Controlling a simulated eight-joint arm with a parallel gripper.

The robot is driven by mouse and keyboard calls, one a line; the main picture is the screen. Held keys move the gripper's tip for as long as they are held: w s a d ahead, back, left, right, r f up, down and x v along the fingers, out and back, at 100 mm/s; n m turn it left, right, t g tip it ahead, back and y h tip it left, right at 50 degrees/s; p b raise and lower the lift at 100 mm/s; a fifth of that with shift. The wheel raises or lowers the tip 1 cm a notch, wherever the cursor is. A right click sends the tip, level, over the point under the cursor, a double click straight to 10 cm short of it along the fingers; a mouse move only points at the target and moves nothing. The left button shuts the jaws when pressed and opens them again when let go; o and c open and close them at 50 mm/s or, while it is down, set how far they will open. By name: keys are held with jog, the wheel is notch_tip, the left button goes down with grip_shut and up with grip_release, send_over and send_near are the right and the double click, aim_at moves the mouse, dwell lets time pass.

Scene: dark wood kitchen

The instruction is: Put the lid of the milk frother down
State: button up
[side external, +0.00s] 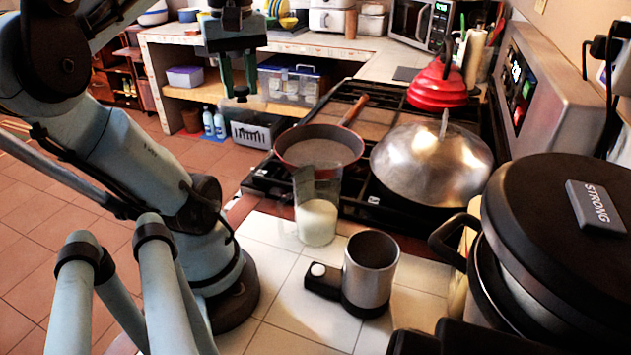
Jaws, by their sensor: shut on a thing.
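My gripper (240,94) points down at the top, left of the stove, high above the tiled counter. It is shut on the frother lid (241,99), which shows only as a small dark knob and a faint clear disc between and below the fingertips. The milk frother (368,274) stands upright on the counter in front, a metal cup with a dark base and a black handle pointing left. Its top is open and its inside looks dark. The lid is well apart from it, up and to the left in the picture.
A clear glass pitcher with milk (317,222) stands behind and left of the frother. A pan (318,150), a metal dome (430,165) and a red kettle (438,85) sit on the stove. A large black-lidded pot (545,240) is at right. White tiles (262,262) are free left of the frother.

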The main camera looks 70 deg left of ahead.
notch_tip(320, 180, down, 24)
dwell(1.2)
jog(key=shift+f, duration=0.15)
jog(key=o, duration=1)
jog(key=shift+r, duration=6.2)
